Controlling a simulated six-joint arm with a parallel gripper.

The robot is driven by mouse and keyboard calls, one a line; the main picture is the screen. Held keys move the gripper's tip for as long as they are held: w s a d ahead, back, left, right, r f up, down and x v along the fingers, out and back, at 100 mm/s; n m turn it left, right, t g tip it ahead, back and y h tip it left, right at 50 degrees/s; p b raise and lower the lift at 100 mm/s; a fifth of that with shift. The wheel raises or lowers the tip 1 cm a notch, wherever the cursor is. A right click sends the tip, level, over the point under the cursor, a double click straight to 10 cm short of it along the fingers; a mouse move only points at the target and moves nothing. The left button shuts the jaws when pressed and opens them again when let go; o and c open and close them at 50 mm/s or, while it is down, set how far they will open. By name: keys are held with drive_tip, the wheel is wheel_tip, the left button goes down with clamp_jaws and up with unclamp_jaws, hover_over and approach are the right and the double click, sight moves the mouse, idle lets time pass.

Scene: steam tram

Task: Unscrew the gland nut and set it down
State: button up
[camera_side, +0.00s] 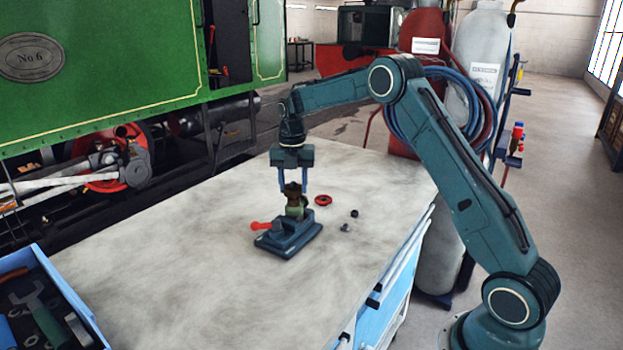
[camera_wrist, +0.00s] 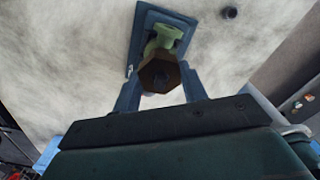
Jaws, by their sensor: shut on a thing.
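The gland nut is a brown hexagonal piece (camera_wrist: 159,75), seen end-on in the wrist view. It shows small and dark in the side view (camera_side: 292,188), at the top of a green valve body (camera_side: 294,211). The valve body is held in a blue-grey vise (camera_side: 289,236) with a red handle on the workbench. My gripper (camera_side: 293,184) points straight down over the vise. Its two blue fingers are shut on the nut, one on each side; they also show in the wrist view (camera_wrist: 160,92). The thread beneath the nut is hidden.
A red handwheel (camera_side: 323,200) and two small dark parts (camera_side: 354,213) (camera_side: 345,228) lie right of the vise on the workbench top (camera_side: 150,250). A blue tool tray (camera_side: 72,297) stands at the front left. The bench's left and middle are bare.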

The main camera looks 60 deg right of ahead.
drive_tip(key=shift+r, duration=0.4)
drive_tip(key=shift+r, duration=2.9)
drive_tip(key=shift+s, duration=0.1)
hover_over(328, 251)
drive_tip(key=shift+r, duration=0.4)
wheel_tip(328, 251, down, 20)
idle(0.9)
drive_tip(key=shift+f, duration=0.15)
